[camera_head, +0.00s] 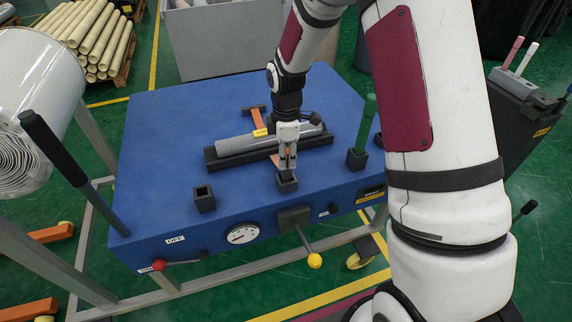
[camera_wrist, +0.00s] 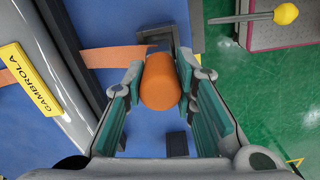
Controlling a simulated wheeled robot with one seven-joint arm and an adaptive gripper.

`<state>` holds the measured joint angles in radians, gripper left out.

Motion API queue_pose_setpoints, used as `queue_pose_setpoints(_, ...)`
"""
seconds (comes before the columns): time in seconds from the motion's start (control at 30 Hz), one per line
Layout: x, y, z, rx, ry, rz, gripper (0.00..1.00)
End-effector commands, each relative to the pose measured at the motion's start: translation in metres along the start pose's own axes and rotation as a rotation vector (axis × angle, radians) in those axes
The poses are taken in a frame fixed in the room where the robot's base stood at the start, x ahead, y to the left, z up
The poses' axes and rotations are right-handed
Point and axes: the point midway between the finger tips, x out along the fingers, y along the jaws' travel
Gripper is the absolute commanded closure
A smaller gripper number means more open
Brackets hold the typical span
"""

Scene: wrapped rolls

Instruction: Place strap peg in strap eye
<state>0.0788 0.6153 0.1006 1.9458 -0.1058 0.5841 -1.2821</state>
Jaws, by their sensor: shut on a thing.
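In the wrist view, my gripper (camera_wrist: 160,80) is shut on an orange cylindrical peg (camera_wrist: 161,84), with a finger on each side. An orange strap (camera_wrist: 108,57) runs from the roll at left to beside the peg's far end. A black square bracket (camera_wrist: 174,35) shows just beyond the peg and is probably the strap eye; the peg hides part of it. In the head view, my gripper (camera_head: 288,160) points down at the front of the blue table, right above a black square socket (camera_head: 287,184). I cannot tell whether the peg touches or enters it.
A grey roll (camera_head: 232,141) with a yellow label lies in a black cradle on the blue table (camera_head: 165,125). The strap (camera_head: 257,119) also shows behind it. An empty black socket (camera_head: 204,200) stands left, and a green peg (camera_head: 367,125) stands upright in a holder at right.

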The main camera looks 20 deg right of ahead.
Motion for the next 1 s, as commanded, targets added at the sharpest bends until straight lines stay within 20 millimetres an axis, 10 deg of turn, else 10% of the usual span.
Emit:
queue_pose_setpoints(0.67, 0.038, 0.000, 0.000, -0.001, 0.000, -0.001, 1.00)
queue_pose_setpoints(0.7, 0.038, 0.000, 0.000, -0.001, 0.000, -0.001, 0.72)
queue_pose_setpoints(0.77, 0.038, 0.000, 0.000, 0.000, 0.000, -0.001, 0.59)
queue_pose_setpoints(1.0, 0.038, 0.000, 0.000, 0.000, 0.000, -0.001, 0.55)
